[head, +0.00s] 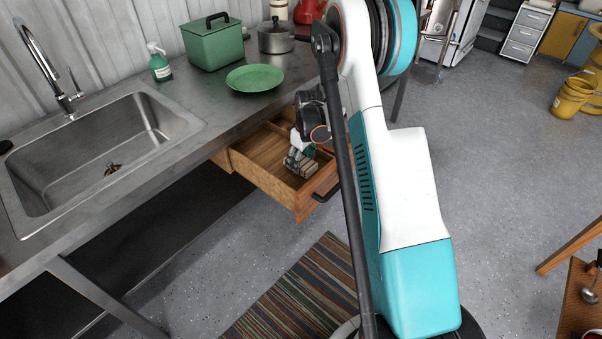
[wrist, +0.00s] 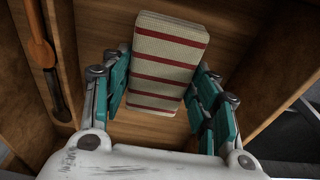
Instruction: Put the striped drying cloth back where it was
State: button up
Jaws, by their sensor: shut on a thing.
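The striped drying cloth (wrist: 168,65) is a folded cream block with red stripes in the wrist view. It lies between the two teal-padded fingers of my gripper (wrist: 165,95), which is shut on it. Wooden drawer surfaces show below and around it. In the head view, my gripper (head: 300,160) is inside the open wooden drawer (head: 262,178) under the counter. The cloth is too small and covered to make out clearly there. I cannot tell whether the cloth touches the drawer floor.
A wooden-handled utensil (wrist: 40,50) lies in a compartment left of the cloth. On the counter (head: 190,135) stand a green plate (head: 254,78), a green lidded box (head: 212,45), a spray bottle (head: 159,64) and a pot (head: 275,38). A striped rug (head: 300,295) lies on the floor.

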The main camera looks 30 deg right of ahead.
aim_at(301, 177)
jog(key=shift+f+b, duration=0.8)
jog(key=shift+f, duration=1.6)
jog(key=shift+f, duration=0.15)
jog(key=o, duration=1)
jog(key=shift+c, duration=0.2)
jog(key=r+p, duration=0.1)
jog(key=r, duration=0.3)
jog(key=s+r+p, duration=0.1)
jog(key=r, duration=0.3)
jog(key=r+p, duration=0.2)
jog(key=r, duration=0.2)
jog(key=shift+s+d+r, duration=0.15)
jog(key=shift+s+d, duration=0.05)
